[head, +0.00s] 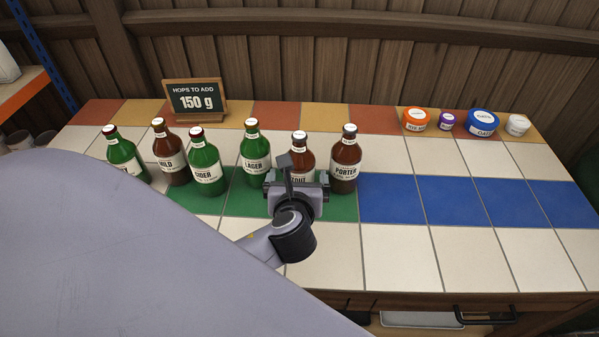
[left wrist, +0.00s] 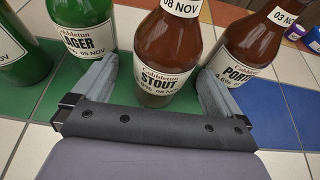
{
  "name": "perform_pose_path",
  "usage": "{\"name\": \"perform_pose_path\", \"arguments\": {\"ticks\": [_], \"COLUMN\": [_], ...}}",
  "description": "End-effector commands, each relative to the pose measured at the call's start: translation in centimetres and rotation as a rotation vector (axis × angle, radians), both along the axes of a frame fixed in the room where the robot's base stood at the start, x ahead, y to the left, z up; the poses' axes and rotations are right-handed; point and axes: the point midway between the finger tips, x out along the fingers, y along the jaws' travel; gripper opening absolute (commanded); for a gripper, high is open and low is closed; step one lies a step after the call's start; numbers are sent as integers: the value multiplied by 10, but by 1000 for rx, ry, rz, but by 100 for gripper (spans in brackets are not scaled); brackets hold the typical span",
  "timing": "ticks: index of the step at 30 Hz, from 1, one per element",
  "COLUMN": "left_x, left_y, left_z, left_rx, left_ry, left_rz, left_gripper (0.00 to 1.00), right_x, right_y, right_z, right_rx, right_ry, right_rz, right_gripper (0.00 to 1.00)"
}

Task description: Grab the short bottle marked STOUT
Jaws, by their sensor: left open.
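The brown STOUT bottle (head: 301,150) stands upright on the tiled counter, its lower part hidden behind my left gripper (head: 297,178) in the head view. In the left wrist view the STOUT bottle (left wrist: 167,55) stands between the two fingers of my open left gripper (left wrist: 158,88), with its label facing me. A visible gap shows near the left finger; whether the right finger touches the bottle I cannot tell. My right gripper is not in view.
The green LAGER bottle (head: 254,150) stands just left and the brown PORTER bottle (head: 345,160) just right. CIDER (head: 206,165), MILD (head: 170,155) and another green bottle (head: 127,155) stand further left. A chalkboard (head: 194,100) reads 150 g. Lidded jars (head: 482,122) stand back right. The blue tiles (head: 460,200) are clear.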

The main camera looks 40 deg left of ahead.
Motion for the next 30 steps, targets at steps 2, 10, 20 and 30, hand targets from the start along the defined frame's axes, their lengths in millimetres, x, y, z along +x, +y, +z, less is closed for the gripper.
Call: {"name": "perform_pose_path", "arguments": {"ticks": [2, 10, 20, 30], "left_x": [10, 31, 31, 31], "left_y": [4, 17, 17, 17], "left_z": [-8, -17, -17, -15], "left_rx": [0, 0, -1, 0], "left_ry": [-1, 0, 0, -6], "left_rz": [2, 1, 0, 0], "left_gripper": [100, 100, 61, 21], "right_x": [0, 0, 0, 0], "right_y": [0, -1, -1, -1], "right_z": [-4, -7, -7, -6], "right_rx": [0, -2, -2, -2], "right_ry": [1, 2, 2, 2], "right_rz": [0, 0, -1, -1], "right_gripper": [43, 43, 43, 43]}}
